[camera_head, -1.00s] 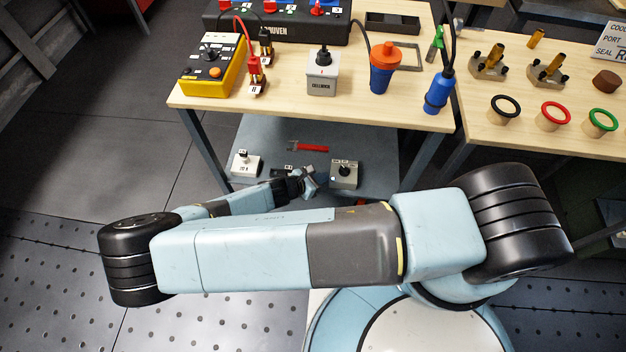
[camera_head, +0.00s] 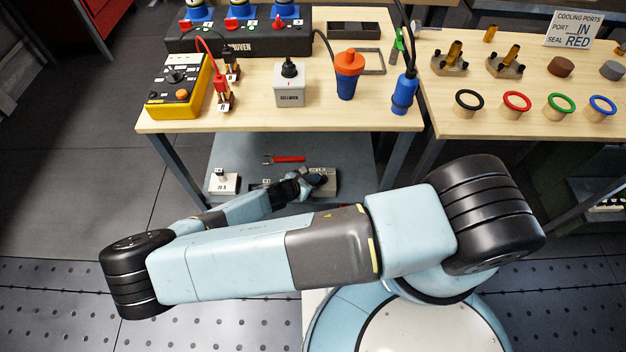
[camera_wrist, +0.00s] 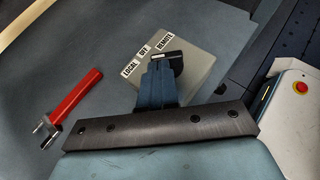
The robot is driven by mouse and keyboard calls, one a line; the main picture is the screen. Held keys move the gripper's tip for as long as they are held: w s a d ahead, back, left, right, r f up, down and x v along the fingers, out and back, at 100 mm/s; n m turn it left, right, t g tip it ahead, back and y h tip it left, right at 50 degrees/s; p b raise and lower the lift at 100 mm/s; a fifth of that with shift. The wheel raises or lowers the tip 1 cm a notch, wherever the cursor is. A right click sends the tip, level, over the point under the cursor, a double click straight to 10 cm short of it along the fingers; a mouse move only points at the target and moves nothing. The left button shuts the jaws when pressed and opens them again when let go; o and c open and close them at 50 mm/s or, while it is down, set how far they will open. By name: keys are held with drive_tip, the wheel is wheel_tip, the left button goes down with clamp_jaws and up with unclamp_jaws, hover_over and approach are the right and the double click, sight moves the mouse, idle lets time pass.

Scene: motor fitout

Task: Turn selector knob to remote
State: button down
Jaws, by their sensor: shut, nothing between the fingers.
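The selector box (camera_head: 328,186) is a grey box on the lower shelf, partly hidden by my gripper (camera_head: 314,181) in the head view. In the wrist view the box (camera_wrist: 198,62) carries the labels LOCAL, OFF and REMOTE along one edge. Its black selector knob (camera_wrist: 177,57) is partly hidden behind my fingers. My gripper (camera_wrist: 158,66) is shut and empty, its fingertips right beside the knob. I cannot tell whether they touch it. I cannot tell which label the knob points to.
A red wrench (camera_wrist: 75,104) lies on the lower shelf (camera_head: 235,150) beside the box. A pale box (camera_head: 223,183) stands on the shelf's left. The workbench top (camera_head: 330,115) above bears a yellow control box (camera_head: 178,88) and a grey switch box (camera_head: 290,93).

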drive_tip(key=shift+w+a+m+g+h, duration=0.1)
drive_tip(key=shift+w+m+g+h, duration=0.15)
drive_tip(key=shift+m+g+h, duration=0.55)
drive_tip(key=shift+w+a+m+g, duration=0.1)
drive_tip(key=shift+w+m+g, duration=0.15)
drive_tip(key=shift+m+g, duration=0.45)
drive_tip(key=m+g, duration=0.1)
drive_tip(key=w+m+g+h, duration=0.1)
drive_tip(key=m, duration=0.1)
drive_tip(key=shift+g, duration=0.4)
drive_tip(key=shift+w, duration=0.2)
drive_tip(key=shift+s+d, duration=0.4)
drive_tip(key=shift+s, duration=0.4)
